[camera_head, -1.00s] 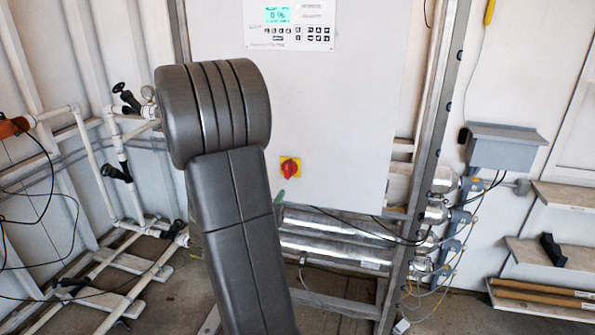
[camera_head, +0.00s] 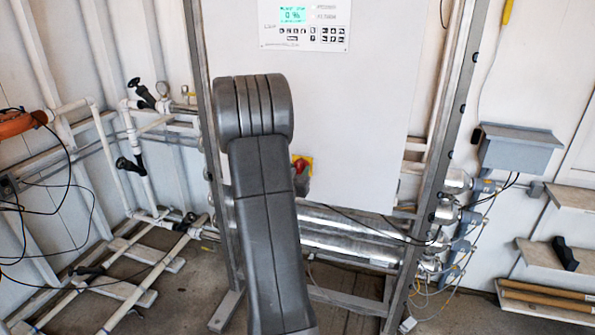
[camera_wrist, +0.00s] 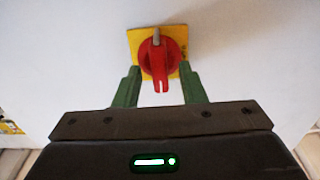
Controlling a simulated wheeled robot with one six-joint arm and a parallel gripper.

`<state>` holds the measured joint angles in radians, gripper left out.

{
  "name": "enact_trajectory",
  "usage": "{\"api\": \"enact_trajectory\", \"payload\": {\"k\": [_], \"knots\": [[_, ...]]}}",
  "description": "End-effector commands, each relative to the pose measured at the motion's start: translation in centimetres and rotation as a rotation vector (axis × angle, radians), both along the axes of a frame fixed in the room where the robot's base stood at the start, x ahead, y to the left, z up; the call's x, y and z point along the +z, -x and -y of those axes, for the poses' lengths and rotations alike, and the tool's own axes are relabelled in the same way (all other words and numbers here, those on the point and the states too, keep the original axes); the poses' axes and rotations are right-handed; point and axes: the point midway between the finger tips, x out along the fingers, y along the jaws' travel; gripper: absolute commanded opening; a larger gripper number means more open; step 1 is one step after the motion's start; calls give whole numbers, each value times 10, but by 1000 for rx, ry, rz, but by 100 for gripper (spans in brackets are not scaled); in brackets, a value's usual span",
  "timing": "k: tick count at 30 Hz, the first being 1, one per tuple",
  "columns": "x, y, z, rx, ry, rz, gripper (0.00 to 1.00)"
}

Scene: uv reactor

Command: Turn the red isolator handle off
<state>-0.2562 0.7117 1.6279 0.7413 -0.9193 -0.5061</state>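The red isolator handle (camera_wrist: 154,61) sits on a yellow square plate (camera_wrist: 177,38) on the white cabinet panel. In the wrist view its grip points down, toward my gripper. My gripper (camera_wrist: 161,78) is open, with one green finger on each side of the handle's lower part. I cannot tell whether either finger touches it. In the head view the red handle (camera_head: 300,167) and yellow plate (camera_head: 308,158) are partly hidden behind my arm, and my gripper is hidden there.
The white cabinet (camera_head: 370,110) carries a control panel with a lit display (camera_head: 292,16). Metal tubes (camera_head: 345,245) run below it. White pipes and valves (camera_head: 145,140) stand at the left. A grey box (camera_head: 517,150) and shelves (camera_head: 560,255) are at the right.

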Motion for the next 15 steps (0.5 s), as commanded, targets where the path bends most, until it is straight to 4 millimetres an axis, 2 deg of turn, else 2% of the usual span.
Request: {"api": "enact_trajectory", "payload": {"k": [4,9,15], "knots": [[0,0,0,0,0,0,35],[0,0,0,0,0,0,2],[0,0,0,1,4,-1,0]]}}
